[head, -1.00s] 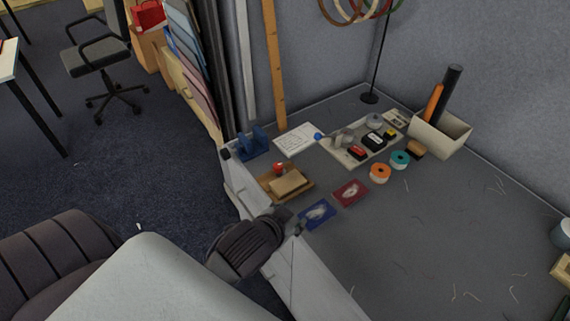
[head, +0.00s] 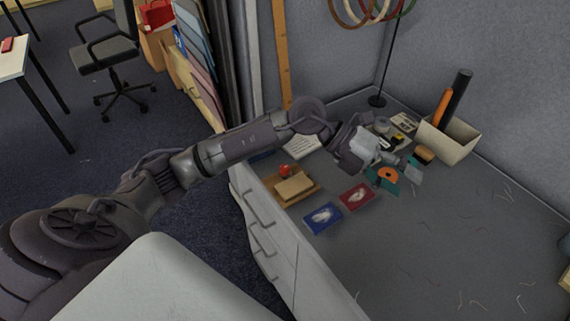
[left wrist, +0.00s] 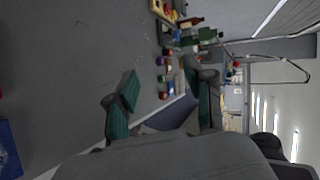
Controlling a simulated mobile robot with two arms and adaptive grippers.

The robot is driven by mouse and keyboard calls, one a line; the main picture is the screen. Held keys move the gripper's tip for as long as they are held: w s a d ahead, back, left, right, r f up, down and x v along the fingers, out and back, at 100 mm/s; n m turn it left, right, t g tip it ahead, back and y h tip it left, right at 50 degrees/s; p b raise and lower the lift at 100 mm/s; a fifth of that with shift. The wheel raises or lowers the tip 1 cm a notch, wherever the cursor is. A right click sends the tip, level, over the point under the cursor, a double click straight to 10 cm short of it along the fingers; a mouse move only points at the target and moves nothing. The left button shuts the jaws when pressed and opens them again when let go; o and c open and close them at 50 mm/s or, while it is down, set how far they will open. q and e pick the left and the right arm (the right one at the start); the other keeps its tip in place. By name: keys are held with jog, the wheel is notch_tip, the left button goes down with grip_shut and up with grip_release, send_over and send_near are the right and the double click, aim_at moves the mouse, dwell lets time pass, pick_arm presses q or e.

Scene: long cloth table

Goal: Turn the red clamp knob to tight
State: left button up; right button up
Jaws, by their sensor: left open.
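The red clamp knob (head: 286,170) stands at the back of a small wooden board (head: 312,184), behind a pale block (head: 294,187), near the table's left edge in the head view. My left gripper (head: 396,176) is to the right of the knob, well apart from it. Its fingers have teal pads and are spread with nothing held between them. In the left wrist view the open gripper (left wrist: 163,99) shows both pads apart. I cannot make out the knob there. My right gripper is in neither view.
An orange tape roll (head: 389,174) is by my left fingertips. My left arm partly covers a white sheet (head: 303,147). A box (head: 450,143) with tubes stands behind. The table's right side is mostly clear.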

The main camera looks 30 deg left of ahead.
pick_arm(q)
jog(key=w+a+f+y, duration=0.2)
jog(key=a+y, duration=0.2)
jog(key=a, duration=0.2)
jog(key=w+a+f+y, duration=0.1)
jog(key=a+f+y, duration=0.15)
jog(key=a, duration=0.45)
notch_tip(320, 180, up, 2)
jog(key=n+g+y, duration=0.2)
jog(key=n+y, duration=0.1)
jog(key=y, duration=0.4)
send_over(285, 167)
notch_tip(285, 167, down, 13)
jog(key=shift+f+p, duration=0.1)
jog(key=shift+p, duration=0.8)
grip_shut()
